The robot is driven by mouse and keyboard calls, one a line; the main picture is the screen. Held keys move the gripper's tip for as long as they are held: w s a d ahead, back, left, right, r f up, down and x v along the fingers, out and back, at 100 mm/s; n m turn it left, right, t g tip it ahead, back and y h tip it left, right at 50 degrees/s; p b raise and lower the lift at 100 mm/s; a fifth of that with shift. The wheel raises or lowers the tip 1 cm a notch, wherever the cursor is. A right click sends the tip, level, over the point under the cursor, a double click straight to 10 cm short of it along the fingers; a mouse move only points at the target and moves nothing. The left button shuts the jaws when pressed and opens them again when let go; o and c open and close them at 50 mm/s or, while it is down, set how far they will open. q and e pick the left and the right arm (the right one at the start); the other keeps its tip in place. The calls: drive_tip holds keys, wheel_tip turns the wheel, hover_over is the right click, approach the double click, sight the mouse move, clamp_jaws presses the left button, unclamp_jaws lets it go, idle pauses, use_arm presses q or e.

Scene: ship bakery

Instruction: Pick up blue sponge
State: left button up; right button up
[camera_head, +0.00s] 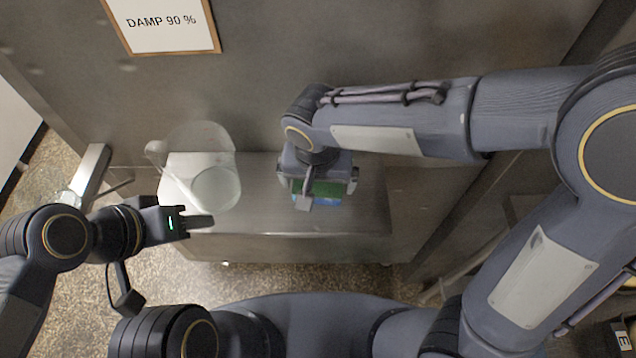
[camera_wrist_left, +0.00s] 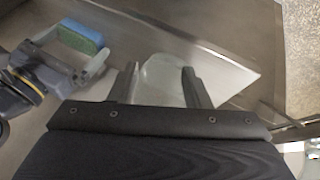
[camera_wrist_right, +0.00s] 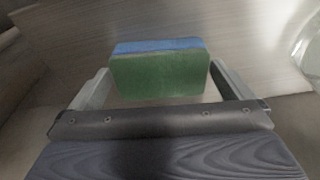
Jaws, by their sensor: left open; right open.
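The sponge (camera_head: 318,189) is blue with a green layer and rests on the metal shelf, partly hidden under my right gripper in the head view. In the right wrist view the sponge (camera_wrist_right: 158,72) shows its green face, with blue on the far side, between and just beyond the fingers. My right gripper (camera_head: 316,192) is open around it; a gap shows on each side. The sponge (camera_wrist_left: 80,36) also shows in the left wrist view at upper left. My left gripper (camera_head: 200,222) is open and empty at the shelf's front left, by the pitcher.
A clear glass pitcher (camera_head: 212,150) stands on a white sheet (camera_head: 178,196) at the left of the metal shelf (camera_head: 362,205). A framed sign reading "DAMP 90 %" (camera_head: 160,22) is on the wall behind. The shelf right of the sponge is clear.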

sight(318, 184)
drive_tip(key=c, duration=0.8)
drive_tip(key=shift+r, duration=0.1)
wheel_tip(318, 184, up, 10)
idle(0.3)
